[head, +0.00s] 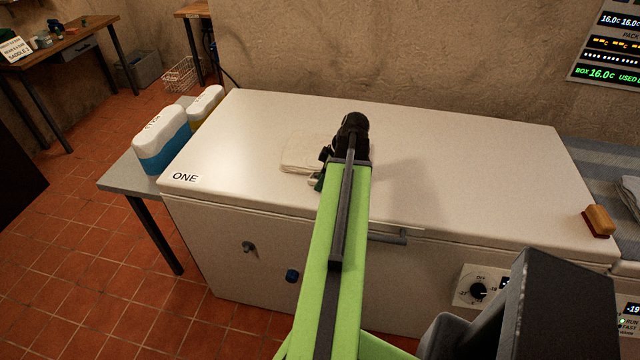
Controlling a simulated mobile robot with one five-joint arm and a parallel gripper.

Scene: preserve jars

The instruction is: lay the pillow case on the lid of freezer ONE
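The freezer (480,170) marked ONE is a long white chest with its lid shut. A folded cream cloth, which looks like the pillow case (297,155), lies flat on the lid left of the middle. My gripper (318,181) is at the end of my green arm, over the lid at the cloth's right and near side. The arm end hides part of the cloth. The fingers are small and mostly hidden, so I cannot tell whether they are open or shut, or whether they touch the cloth.
A brush (598,221) rests at the lid's right front corner. Two white-topped containers (162,138) stand on a grey side table (125,178) to the left. A handle (388,238) sticks out at the lid's front.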

